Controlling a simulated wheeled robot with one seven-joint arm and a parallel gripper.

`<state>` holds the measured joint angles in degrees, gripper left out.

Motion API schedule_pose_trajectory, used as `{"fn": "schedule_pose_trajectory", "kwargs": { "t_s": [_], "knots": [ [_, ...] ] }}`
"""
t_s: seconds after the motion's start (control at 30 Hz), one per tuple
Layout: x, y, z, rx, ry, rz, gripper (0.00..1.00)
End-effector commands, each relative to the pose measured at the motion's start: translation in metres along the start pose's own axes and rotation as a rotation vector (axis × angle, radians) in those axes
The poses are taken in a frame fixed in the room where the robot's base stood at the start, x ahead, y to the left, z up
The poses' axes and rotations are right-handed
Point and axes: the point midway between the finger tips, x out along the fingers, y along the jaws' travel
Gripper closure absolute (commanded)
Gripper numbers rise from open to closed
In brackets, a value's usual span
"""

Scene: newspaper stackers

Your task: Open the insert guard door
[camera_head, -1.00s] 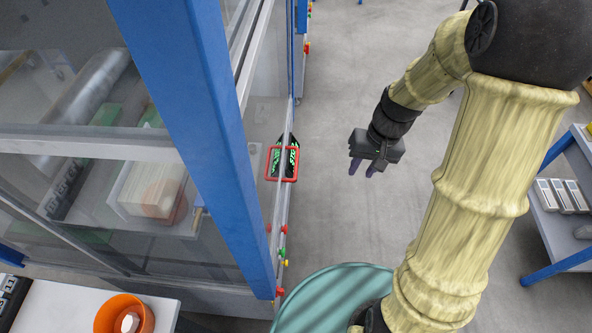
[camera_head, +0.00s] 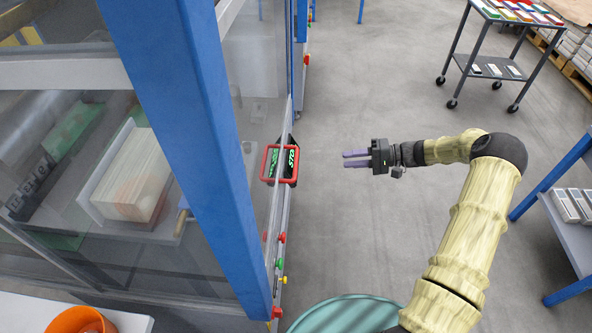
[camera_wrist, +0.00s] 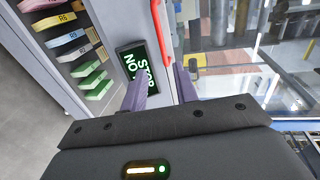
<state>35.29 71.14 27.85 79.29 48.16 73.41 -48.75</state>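The guard door is a clear panel (camera_head: 254,100) beside a blue post (camera_head: 180,120) in the head view. It appears closed, in line with the machine side. A red handle (camera_head: 266,163) stands out from it, by a dark display with green letters (camera_head: 288,162). The wrist view shows the handle (camera_wrist: 163,36) upright ahead, with the display (camera_wrist: 138,66) to its left. My gripper (camera_head: 345,159) is to the right of the handle with its fingers pointing at it. The fingers are apart and empty, and do not touch the handle.
Coloured buttons (camera_head: 281,252) line the machine edge below the handle. An orange bowl (camera_head: 80,321) is at bottom left. A cart (camera_head: 494,68) stands far right and a blue-framed table (camera_head: 566,225) near right. The grey floor between is clear.

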Motion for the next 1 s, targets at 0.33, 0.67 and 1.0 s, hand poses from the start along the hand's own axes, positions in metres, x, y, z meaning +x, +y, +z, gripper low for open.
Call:
{"fn": "schedule_pose_trajectory", "kwargs": {
  "t_s": [0.33, 0.67, 1.0],
  "knots": [
    [0.001, -0.001, 0.000, -0.001, -0.001, -0.002, 0.70],
    [0.035, -0.001, 0.000, 0.002, 0.002, -0.002, 0.70],
    [0.098, -0.002, 0.001, 0.001, -0.003, -0.001, 0.70]
  ]
}}
